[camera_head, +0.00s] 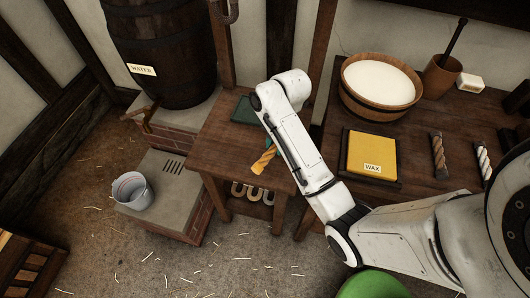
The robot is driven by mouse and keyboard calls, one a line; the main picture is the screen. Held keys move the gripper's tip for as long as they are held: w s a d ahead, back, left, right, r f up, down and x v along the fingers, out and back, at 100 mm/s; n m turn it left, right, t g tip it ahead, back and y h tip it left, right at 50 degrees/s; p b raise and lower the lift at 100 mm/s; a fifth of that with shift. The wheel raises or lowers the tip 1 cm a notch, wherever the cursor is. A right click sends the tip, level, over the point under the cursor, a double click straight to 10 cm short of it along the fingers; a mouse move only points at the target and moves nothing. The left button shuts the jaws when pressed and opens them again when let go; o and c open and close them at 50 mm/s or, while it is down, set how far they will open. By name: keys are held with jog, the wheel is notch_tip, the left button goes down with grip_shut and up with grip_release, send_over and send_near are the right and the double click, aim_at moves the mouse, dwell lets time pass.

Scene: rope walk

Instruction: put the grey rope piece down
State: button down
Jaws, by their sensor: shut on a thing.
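No grey rope piece can be made out for certain. A brown-grey twisted rope piece (438,155) lies on the right-hand table, right of the wax block. My arm reaches over the small wooden table (225,145).
The small table also bears a dark green item (243,109). The right-hand table holds a yellow wax block (371,155), a bowl of white stuff (380,82), a mortar (440,76) and a white rope piece (483,159). A bucket (132,191) and water barrel (160,50) stand left.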

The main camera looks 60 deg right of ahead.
jog(key=w+f, duration=0.1)
jog(key=w+d+f, duration=0.1)
jog(key=w+f, duration=0.2)
jog(key=f, duration=0.1)
jog(key=shift+w+d+f, duration=0.15)
jog(key=shift+w+d, duration=0.05)
jog(key=shift+d, duration=0.15)
jog(key=shift+w+d+f, duration=0.1)
jog(key=shift+w+f, duration=0.05)
jog(key=shift+f, duration=1.6)
jog(key=shift+f, duration=0.15)
jog(key=c, duration=0.8)
grip_release()
jog(key=shift+c, duration=0.2)
